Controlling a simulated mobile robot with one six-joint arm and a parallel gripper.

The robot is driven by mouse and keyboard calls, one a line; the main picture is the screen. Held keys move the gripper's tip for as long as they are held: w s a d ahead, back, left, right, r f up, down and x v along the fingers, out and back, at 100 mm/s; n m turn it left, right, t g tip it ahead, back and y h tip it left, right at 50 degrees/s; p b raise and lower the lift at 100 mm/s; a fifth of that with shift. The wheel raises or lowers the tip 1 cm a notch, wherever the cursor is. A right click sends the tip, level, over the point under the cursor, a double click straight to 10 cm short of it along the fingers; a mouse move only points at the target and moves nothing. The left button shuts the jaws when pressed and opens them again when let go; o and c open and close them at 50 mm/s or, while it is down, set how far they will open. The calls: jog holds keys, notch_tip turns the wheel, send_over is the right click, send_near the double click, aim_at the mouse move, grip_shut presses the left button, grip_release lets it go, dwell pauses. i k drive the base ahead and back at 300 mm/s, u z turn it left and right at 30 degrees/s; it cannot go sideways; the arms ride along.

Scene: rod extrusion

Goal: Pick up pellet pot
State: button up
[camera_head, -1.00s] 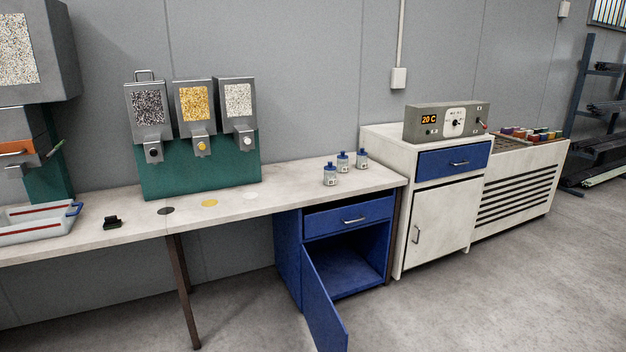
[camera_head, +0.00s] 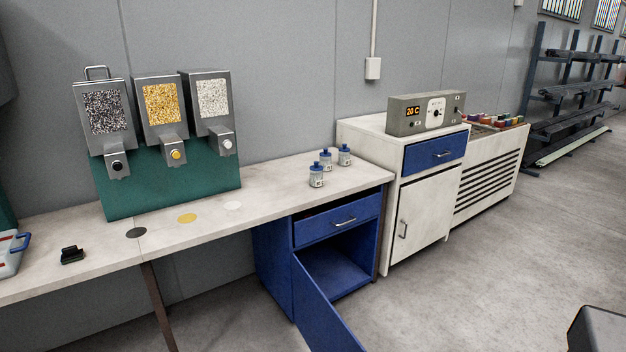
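Three small grey pots with blue lids and labels stand upright on the bench: a front one (camera_head: 316,175), a middle one (camera_head: 326,160) and a back right one (camera_head: 344,155). I cannot tell which, if any, is the pellet pot. Three pellet dispensers stand on a green backing at the back left of the bench: dark pellets (camera_head: 105,112), yellow pellets (camera_head: 162,104) and white pellets (camera_head: 213,98). Dark, yellow and white discs mark the bench top in front of them.
The bench (camera_head: 265,190) is clear between discs and pots. A small black object (camera_head: 72,255) and a blue-handled tray (camera_head: 10,262) are at left. The blue cabinet's door (camera_head: 322,312) hangs open into the floor space. A white cabinet (camera_head: 420,215) carries a control box (camera_head: 425,113) reading 20 C.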

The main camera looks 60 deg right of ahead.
aim_at(316, 178)
jog(key=z, duration=0.3)
jog(key=i, duration=0.7)
jog(key=z, duration=0.75)
jog(key=i, duration=0.4)
jog(key=z, duration=0.25)
